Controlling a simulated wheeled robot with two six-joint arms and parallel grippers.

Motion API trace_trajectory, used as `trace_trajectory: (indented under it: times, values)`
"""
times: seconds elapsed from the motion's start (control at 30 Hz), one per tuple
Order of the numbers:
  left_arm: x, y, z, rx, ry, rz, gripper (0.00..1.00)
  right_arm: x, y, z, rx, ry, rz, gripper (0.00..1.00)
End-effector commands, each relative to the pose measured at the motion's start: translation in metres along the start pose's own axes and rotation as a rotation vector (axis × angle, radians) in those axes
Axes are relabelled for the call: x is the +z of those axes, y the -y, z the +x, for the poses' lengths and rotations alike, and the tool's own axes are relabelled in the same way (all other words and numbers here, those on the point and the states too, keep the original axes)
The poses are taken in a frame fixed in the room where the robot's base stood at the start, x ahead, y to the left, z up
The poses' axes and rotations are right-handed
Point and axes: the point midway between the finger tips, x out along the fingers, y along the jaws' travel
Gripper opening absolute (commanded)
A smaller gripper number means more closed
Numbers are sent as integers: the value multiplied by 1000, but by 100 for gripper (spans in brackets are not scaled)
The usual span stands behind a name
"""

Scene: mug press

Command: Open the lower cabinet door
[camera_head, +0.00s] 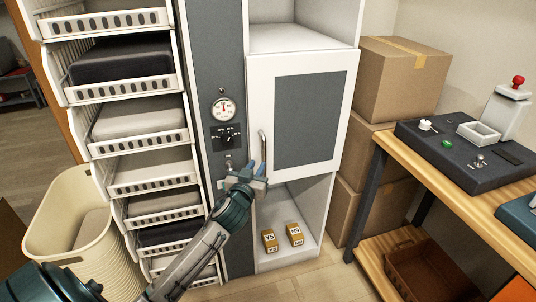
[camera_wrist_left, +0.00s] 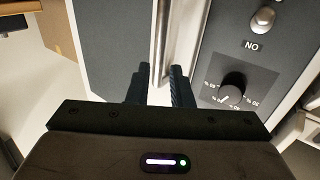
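The cabinet door (camera_head: 310,120) is a white panel with a grey inset. It looks shut, or nearly so, against the white cabinet. A vertical metal handle (camera_head: 262,143) is on its left edge; the handle also shows in the wrist view (camera_wrist_left: 161,38). My left gripper (camera_head: 257,169) is at the lower part of this handle. My right gripper is not in view.
A grey panel with a gauge (camera_head: 223,109) and a dial (camera_head: 226,136) stands left of the door. Below the door, an open compartment holds two yellow boxes (camera_head: 269,240). Cardboard boxes (camera_head: 402,80) and a wooden table (camera_head: 450,190) are to the right.

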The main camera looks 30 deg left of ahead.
Motion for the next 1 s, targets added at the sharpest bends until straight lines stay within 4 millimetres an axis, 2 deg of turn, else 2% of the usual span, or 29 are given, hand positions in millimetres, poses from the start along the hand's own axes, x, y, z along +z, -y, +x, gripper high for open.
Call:
trace_trajectory:
  times: [0.1,0.2,0.4,0.53,0.8,0.9,1.0]
  values:
    - [-2,0,25,-2,-1,-3,20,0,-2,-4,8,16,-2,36]
    - [-1,0,43,-2,1,-2,20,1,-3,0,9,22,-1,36]
    - [1,0,68,-1,2,0,20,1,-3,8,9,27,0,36]
    - [0,0,75,0,1,0,20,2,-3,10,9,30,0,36]
    - [1,0,76,0,2,0,20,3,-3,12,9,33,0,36]
    - [1,0,76,0,2,0,0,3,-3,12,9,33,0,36]
    - [1,0,76,0,2,0,0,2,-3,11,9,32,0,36]
